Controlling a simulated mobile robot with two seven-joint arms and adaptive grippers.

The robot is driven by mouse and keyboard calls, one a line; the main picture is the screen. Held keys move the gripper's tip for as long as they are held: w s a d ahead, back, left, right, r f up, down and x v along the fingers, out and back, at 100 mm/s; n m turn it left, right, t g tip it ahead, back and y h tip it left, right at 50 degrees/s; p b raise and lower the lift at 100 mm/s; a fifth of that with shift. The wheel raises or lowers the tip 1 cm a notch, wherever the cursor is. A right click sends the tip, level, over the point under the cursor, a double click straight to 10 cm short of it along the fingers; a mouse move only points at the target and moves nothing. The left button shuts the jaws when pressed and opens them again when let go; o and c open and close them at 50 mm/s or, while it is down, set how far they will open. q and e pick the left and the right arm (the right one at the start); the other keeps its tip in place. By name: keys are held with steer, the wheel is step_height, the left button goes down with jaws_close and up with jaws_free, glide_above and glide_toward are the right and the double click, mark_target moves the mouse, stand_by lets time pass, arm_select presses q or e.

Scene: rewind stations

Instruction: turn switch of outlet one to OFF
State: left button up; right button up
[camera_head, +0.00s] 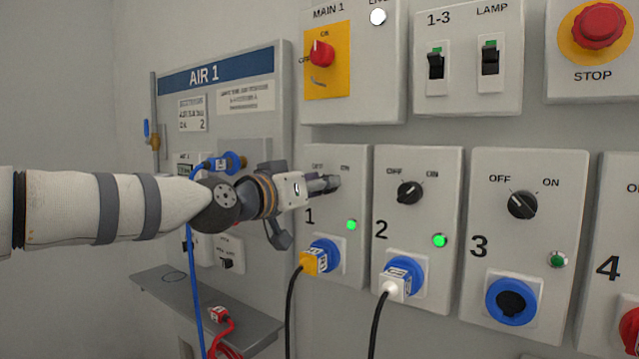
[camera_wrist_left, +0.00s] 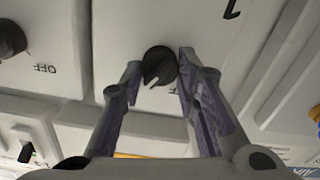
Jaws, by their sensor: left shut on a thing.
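The panel of outlet one (camera_head: 352,262) carries the number 1, OFF and ON labels, and a lit green lamp (camera_head: 351,224). In the head view its switch is hidden behind my left gripper (camera_head: 328,184). In the left wrist view, which is upside down, the switch is a round black knob (camera_wrist_left: 159,62) with a white pointer toward the lower left of the picture. The fingers of my left gripper (camera_wrist_left: 161,66) are on both sides of the knob and shut on it. My right gripper is not in view.
Below the knob an orange plug (camera_head: 313,262) with a black cable sits in the blue socket. Outlet two's knob (camera_head: 409,192) is close on the right, its lamp also lit. The AIR 1 board (camera_head: 270,90) and a blue hose (camera_head: 193,280) are on the left.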

arm_select(q)
steer(key=shift+a+f+n+p, duration=0.1)
steer(key=shift+n+p, duration=0.05)
steer(key=shift+n, duration=3.7)
steer(key=shift+f+n+p, duration=0.1)
steer(key=shift+n+p, duration=0.05)
steer(key=shift+n, duration=3.7)
steer(key=o, duration=1.2)
steer(key=shift+c, duration=0.2)
steer(key=v, duration=1.2)
